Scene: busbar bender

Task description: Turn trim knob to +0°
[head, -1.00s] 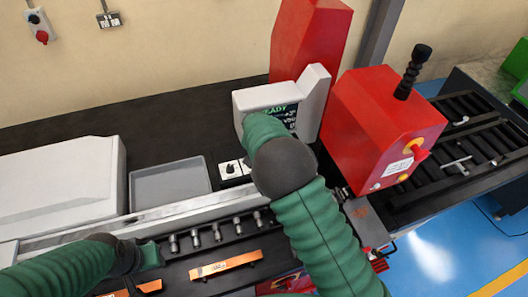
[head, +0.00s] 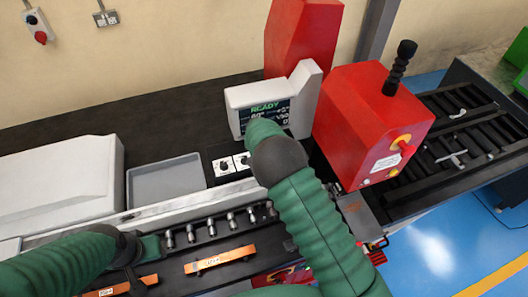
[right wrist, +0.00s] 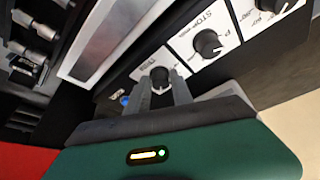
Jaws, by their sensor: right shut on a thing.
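The trim knob (right wrist: 160,76) is a small black knob on a white plate, seen in the right wrist view. My right gripper (right wrist: 161,88) is shut on it, with a finger on either side. The plate's print is too blurred to read surely. In the head view my right arm hides this knob and gripper. The display (head: 268,108) behind my arm shows READY in green and several smaller figures, partly covered and not surely legible. My left gripper (head: 132,270) is low at left near an orange bar; its fingers are not clear.
A stop knob (right wrist: 207,43) and another knob (right wrist: 268,6) sit close beside the held one. A grey tray (head: 166,184) lies left of the knob plates. A red box with a black lever (head: 372,120) stands right of my right arm.

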